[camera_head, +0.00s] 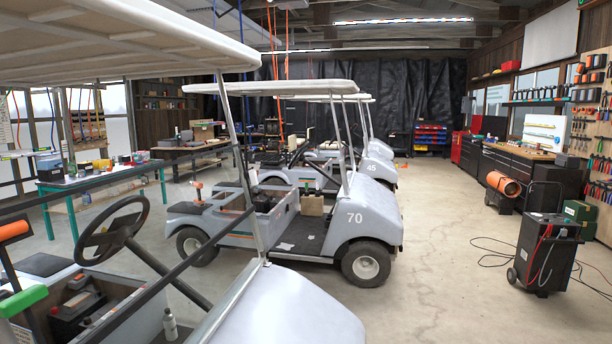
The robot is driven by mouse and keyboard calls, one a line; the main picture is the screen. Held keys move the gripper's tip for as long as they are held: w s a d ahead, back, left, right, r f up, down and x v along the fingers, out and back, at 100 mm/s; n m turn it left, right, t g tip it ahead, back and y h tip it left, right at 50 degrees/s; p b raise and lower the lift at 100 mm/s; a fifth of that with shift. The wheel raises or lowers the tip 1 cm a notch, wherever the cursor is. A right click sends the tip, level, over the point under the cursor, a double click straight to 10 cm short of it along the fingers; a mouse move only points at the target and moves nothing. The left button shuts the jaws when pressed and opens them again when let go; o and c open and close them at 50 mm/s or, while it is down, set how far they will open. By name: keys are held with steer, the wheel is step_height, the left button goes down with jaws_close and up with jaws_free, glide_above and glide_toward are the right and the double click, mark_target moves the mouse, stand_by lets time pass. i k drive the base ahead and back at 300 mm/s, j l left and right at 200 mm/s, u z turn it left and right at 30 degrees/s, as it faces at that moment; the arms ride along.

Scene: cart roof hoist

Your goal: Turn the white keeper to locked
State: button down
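I cannot make out a white keeper in the head view. The nearest golf cart (285,305) fills the lower left, with its pale roof (120,38) overhead and its black steering wheel (112,228) below. Orange and blue lines (275,45) hang from the ceiling behind the roofs. An orange-ended handle (14,230) and a green-topped part (22,300) show at the left edge; what they belong to is unclear. My gripper is not in view.
Cart 70 (370,214) stands beyond the near cart, with cart 45 (378,168) behind it. A wheeled black charger (535,258) with trailing cables stands at right. The concrete floor (440,240) at centre right is mostly clear.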

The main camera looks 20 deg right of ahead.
mark_target(252, 175)
steer(key=i+l, duration=0.1)
steer(key=l, duration=0.3)
steer(key=i+l, duration=0.15)
steer(key=l, duration=0.25)
steer(key=i+l, duration=0.1)
steer(key=l, duration=0.3)
steer(key=i+l, duration=0.15)
steer(key=l, duration=0.25)
steer(key=i+l, duration=0.1)
steer(key=l, duration=0.3)
steer(key=i+l, duration=0.1)
steer(key=l, duration=0.3)
steer(key=z, duration=0.05)
